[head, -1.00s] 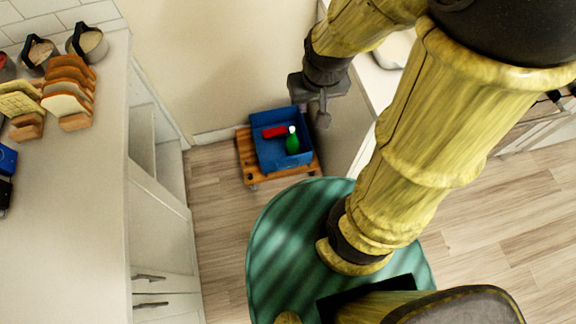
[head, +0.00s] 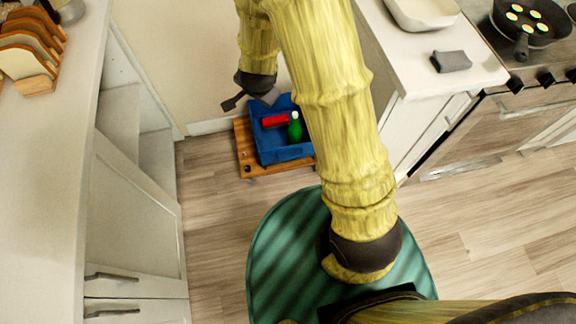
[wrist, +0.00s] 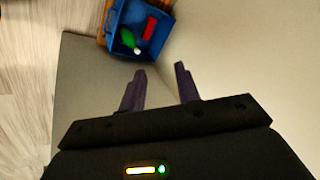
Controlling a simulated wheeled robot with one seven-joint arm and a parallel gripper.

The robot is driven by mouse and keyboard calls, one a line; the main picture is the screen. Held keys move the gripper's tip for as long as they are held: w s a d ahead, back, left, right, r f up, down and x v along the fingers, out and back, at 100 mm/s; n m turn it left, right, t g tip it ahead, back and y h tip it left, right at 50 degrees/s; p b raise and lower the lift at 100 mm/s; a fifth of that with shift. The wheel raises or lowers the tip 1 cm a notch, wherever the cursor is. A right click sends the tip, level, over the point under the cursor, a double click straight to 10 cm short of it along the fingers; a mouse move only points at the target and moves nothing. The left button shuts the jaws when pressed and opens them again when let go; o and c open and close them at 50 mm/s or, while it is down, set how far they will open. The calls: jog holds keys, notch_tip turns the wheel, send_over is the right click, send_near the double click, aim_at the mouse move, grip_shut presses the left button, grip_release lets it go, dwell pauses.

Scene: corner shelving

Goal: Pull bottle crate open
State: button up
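The blue crate (head: 283,153) sits on a wooden board (head: 245,150) on the floor, between the left cabinets and the right counter. It holds a green bottle (head: 295,128) with a white cap and a red item (head: 274,121). The crate (wrist: 121,22) also shows at the top of the wrist view, with the green bottle (wrist: 128,38) and the red item (wrist: 150,27) inside. My gripper (head: 240,102) is above and beside the crate's back left corner in the head view. In the wrist view my gripper (wrist: 160,68) is open, its fingers apart with nothing between them.
A white cabinet (head: 130,220) stands on the left, a white counter (head: 410,60) on the right. Walls close in behind the crate. A stove with a pan (head: 530,25) is at the far right. Wood floor (head: 215,200) in front of the crate is clear.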

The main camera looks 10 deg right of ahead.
jog(key=w+a+f+m+t+h+b, duration=0.1)
jog(key=f+m+h+b, duration=0.3)
jog(key=f, duration=0.6)
jog(key=w+a+f+m+t+y+b, duration=0.1)
jog(key=a+f+b, duration=0.1)
jog(key=f+b, duration=0.55)
jog(key=w+a+f+m+h+b, duration=0.1)
jog(key=f+m+h+b, duration=0.15)
jog(key=f, duration=0.85)
jog(key=s+f+m+t+h+b, duration=0.2)
jog(key=f+b, duration=0.6)
jog(key=f, duration=0.4)
jog(key=s+d+f+m+t+h+b, duration=0.1)
jog(key=s+f+m+h+b, duration=0.3)
jog(key=f, duration=0.8)
jog(key=s+m+b, duration=0.2)
jog(key=s+b, duration=0.1)
jog(key=b, duration=0.1)
jog(key=shift+s+d+t+h+b, duration=0.2)
jog(key=shift+d+t+h+b, duration=0.05)
jog(key=shift+t+h+b, duration=0.15)
jog(key=shift+f, duration=0.1)
jog(key=b+x, duration=0.3)
jog(key=x, duration=0.5)
jog(key=b+x, duration=0.3)
jog(key=x, duration=0.6)
jog(key=shift+w+d+f+b, duration=0.1)
jog(key=shift+w+f+b, duration=0.15)
jog(key=shift+b, duration=0.05)
